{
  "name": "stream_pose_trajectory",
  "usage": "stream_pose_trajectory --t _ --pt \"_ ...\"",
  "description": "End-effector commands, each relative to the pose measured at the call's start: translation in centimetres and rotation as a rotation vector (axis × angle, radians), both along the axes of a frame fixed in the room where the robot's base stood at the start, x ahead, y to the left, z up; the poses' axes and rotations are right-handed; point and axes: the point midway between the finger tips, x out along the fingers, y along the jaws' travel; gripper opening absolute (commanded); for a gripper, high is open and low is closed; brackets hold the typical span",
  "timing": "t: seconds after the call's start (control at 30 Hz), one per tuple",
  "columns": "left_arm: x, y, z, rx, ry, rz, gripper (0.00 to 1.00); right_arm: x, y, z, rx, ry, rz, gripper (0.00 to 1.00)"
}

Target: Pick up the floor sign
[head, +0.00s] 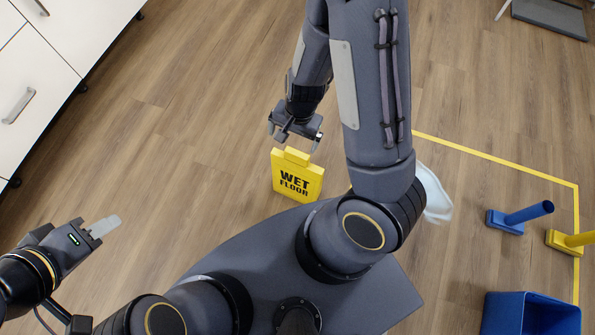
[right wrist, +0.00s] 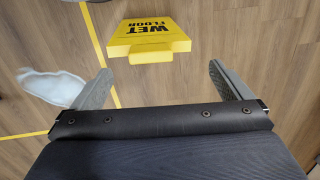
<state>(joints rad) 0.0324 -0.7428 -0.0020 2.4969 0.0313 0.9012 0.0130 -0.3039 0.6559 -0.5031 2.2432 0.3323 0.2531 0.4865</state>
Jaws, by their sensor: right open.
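The yellow floor sign (head: 297,182), lettered "WET FLOOR", stands on the wooden floor in front of my base, with a narrower yellow grip on its top. My right gripper (head: 293,141) is open just beyond and above the sign in the head view. In the right wrist view the sign (right wrist: 148,32) lies ahead of my two spread fingers (right wrist: 162,84), its top grip facing them; nothing is between the fingers. My left gripper (head: 107,227) is at the lower left, away from the sign; its finger opening cannot be made out.
A whitish translucent patch (head: 434,192) lies on the floor near yellow tape (head: 500,162). Blue (head: 525,214) and yellow (head: 572,239) posted stands and a blue bin (head: 531,314) are at the right. White cabinets (head: 40,75) stand upper left. Floor left of the sign is clear.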

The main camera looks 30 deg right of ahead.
Motion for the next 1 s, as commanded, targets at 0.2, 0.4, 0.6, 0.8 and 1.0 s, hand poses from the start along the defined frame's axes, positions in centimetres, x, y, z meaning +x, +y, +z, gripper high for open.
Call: stream_pose_trajectory --t 0.2,0.4,0.6,0.8,1.0 --pt "0.0 0.0 -3.7 0.0 -0.001 0.0 0.36 -0.4 -1.6 -7.5 -0.117 0.043 -0.049 0.98" --pt "0.0 0.0 -4.8 0.0 -0.001 0.0 0.36 -0.4 -1.8 -9.8 -0.13 0.045 -0.055 0.98" --pt "0.0 0.0 -5.9 0.0 -0.001 0.0 0.36 -0.3 -1.6 -11.5 -0.128 0.046 -0.053 0.98" --pt "0.0 0.0 -8.0 0.0 0.0 0.0 0.36 0.1 -1.4 -14.7 -0.128 0.047 -0.054 0.98" --pt "0.0 0.0 -8.3 0.0 0.0 0.0 0.36 0.1 -1.4 -15.4 -0.127 0.045 -0.053 0.98"
